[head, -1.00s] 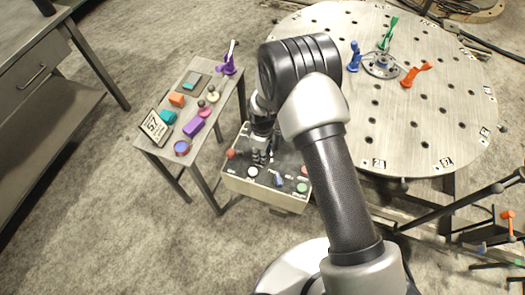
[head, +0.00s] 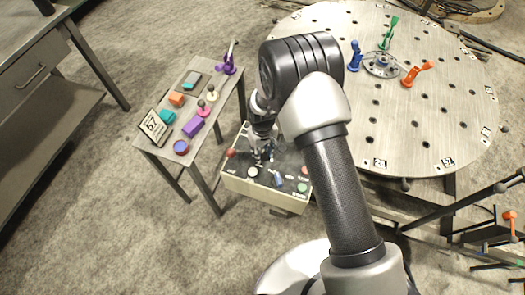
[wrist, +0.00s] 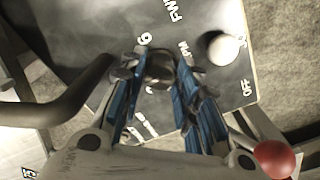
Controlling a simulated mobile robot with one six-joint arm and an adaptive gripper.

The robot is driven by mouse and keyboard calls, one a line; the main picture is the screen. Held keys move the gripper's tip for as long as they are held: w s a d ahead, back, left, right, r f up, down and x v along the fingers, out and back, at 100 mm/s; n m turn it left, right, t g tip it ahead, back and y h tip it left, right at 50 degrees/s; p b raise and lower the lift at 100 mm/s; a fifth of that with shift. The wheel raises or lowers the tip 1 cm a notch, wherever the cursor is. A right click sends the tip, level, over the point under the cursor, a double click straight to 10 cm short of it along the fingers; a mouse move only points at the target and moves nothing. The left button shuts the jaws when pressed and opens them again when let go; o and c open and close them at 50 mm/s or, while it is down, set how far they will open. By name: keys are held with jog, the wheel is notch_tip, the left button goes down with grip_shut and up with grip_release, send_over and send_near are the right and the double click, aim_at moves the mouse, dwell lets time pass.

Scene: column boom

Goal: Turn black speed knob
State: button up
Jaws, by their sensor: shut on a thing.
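The control box (head: 262,192) has a cream front and a dark sloped top with several knobs. In the wrist view, its dark panel (wrist: 90,40) carries white lettering. The black speed knob (wrist: 159,66) shows as a dark round knob between my fingertips. My gripper (wrist: 150,72) has blue-padded fingers, one on each side of the knob, shut on it. Part of the knob and its scale are hidden by the fingers. In the head view my gripper (head: 262,158) is down at the panel, and the knob is too small to make out there.
A white knob (wrist: 225,48) sits close to the right finger, and a red knob (wrist: 274,158) is at lower right. A blue switch (head: 278,180) and green button (head: 302,187) are on the box. A small table (head: 212,108) with several objects stands left; a perforated round table (head: 430,110) stands right.

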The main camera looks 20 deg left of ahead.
aim_at(263, 153)
jog(key=shift+m, duration=0.5)
jog(key=o, duration=1.1)
jog(key=shift+r, duration=0.1)
notch_tip(263, 153, up, 12)
jog(key=shift+f, duration=0.1)
dwell(0.3)
